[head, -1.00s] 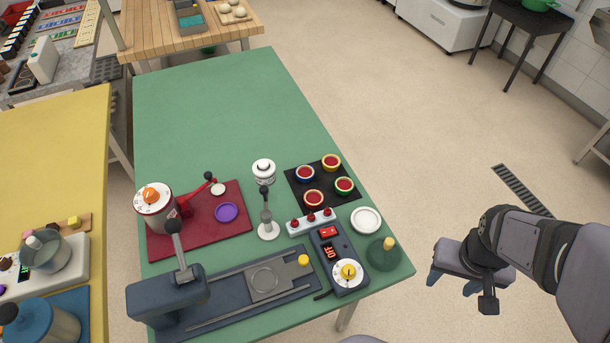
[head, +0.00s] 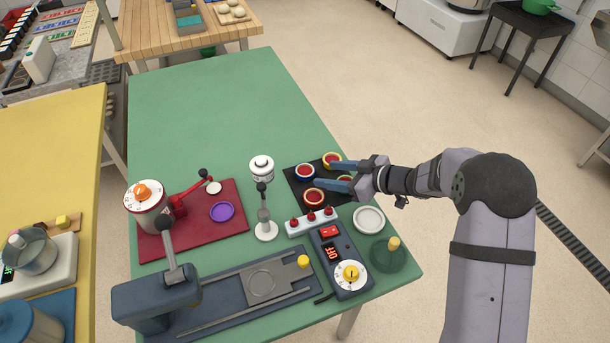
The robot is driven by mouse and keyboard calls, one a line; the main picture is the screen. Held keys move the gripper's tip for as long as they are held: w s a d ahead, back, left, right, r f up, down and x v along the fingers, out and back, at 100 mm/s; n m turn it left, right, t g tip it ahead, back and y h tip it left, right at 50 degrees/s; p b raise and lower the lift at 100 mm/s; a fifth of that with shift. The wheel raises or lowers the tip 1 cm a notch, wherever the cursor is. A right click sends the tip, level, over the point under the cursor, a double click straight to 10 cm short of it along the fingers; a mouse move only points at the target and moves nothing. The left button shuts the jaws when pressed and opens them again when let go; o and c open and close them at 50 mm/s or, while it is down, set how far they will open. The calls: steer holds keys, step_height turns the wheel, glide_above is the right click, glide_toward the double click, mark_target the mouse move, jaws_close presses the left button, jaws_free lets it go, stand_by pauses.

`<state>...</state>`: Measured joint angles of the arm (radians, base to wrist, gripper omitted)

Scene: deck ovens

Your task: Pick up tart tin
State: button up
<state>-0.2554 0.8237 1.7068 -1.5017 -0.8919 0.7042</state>
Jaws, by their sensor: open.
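Several small round tins with red filling sit on a black tray (head: 294,178). I see a blue-rimmed tin (head: 305,172), a yellow-rimmed tin (head: 331,159), an orange-rimmed tin (head: 314,197) and a green-rimmed tin (head: 347,179). A shallow purple tin (head: 222,212) lies empty on the red board at left. My gripper (head: 323,173) is open over the tray, coming from the right with its blue fingers pointing left. The fingers partly cover the yellow-rimmed and green-rimmed tins. I cannot tell its height above them. Nothing shows held in it.
A white-and-steel stand (head: 264,205) rises left of the tray. A box with red knobs (head: 311,221), a dial unit (head: 341,262) and a white dish (head: 369,219) lie in front. A red board (head: 190,236) carries a lever machine. The green table's far half is clear.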

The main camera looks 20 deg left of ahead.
mark_target(299, 171)
steer(key=shift+s+a+f, duration=0.1)
steer(key=shift+s+a, duration=0.1)
steer(key=shift+s, duration=0.1)
steer(key=shift+a+f, duration=0.1)
steer(key=shift+a, duration=0.1)
steer(key=shift+w+r+p+x, duration=0.1)
steer(key=shift+p+x, duration=0.4)
steer(key=shift+x, duration=1.2)
steer(key=shift+w+r+p+x, duration=0.15)
steer(key=shift+p+x, duration=0.3)
steer(key=shift+x, duration=1.3)
steer(key=shift+s, duration=0.1)
steer(key=c, duration=0.8)
